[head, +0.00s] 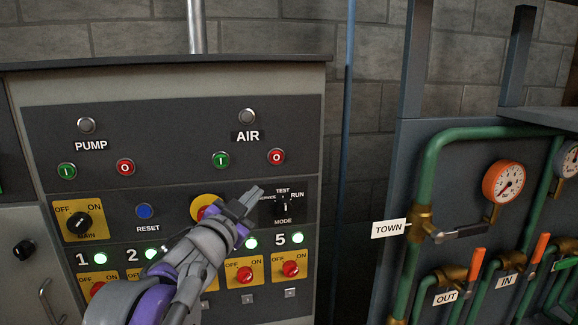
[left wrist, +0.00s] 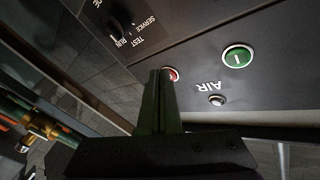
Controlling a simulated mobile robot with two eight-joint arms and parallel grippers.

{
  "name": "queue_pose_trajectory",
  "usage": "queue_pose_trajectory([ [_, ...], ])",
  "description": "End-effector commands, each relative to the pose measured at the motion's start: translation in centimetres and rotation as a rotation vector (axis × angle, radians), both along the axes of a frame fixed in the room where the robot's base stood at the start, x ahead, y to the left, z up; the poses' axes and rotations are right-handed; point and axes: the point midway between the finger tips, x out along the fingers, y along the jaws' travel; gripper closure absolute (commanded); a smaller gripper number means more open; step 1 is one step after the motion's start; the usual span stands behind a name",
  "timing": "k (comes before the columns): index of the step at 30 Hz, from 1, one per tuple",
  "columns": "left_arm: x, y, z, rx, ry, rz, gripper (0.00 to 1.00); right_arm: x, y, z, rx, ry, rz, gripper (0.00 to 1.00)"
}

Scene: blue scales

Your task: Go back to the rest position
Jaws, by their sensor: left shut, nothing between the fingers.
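My left gripper (head: 256,191) is in front of the grey control panel (head: 180,185), between the yellow-ringed button (head: 203,203) and the mode switch (head: 285,207). Its fingers are shut and empty. In the left wrist view the shut fingers (left wrist: 162,75) partly cover the red AIR button (left wrist: 173,74). The green AIR button (left wrist: 238,57) shows to their right. My left arm hides part of the yellow-ringed button and some of the lower numbered switches. I cannot tell how far the fingertips are from the panel. My right gripper is not in view.
A pipe board with green pipes (head: 427,185), an orange gauge (head: 503,181) and valve handles (head: 462,232) stands to the right. A thin blue vertical pipe (head: 345,150) runs between it and the panel. The panel's top ledge (head: 160,62) juts out above.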

Motion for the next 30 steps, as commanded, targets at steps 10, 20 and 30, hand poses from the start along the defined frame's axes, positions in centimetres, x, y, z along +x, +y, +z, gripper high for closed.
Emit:
queue_pose_trajectory([
  [10, -11.8, 10.5, -21.1, -0.179, 0.548, 0.467, 1.0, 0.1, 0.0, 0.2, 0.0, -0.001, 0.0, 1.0],
  [20, -26.7, 10.0, -37.5, -0.288, 1.064, 0.562, 1.0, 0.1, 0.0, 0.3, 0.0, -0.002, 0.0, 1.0],
  [30, -31.2, 8.8, -41.2, -0.311, 1.212, 0.548, 1.0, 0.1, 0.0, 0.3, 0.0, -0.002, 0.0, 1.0],
])
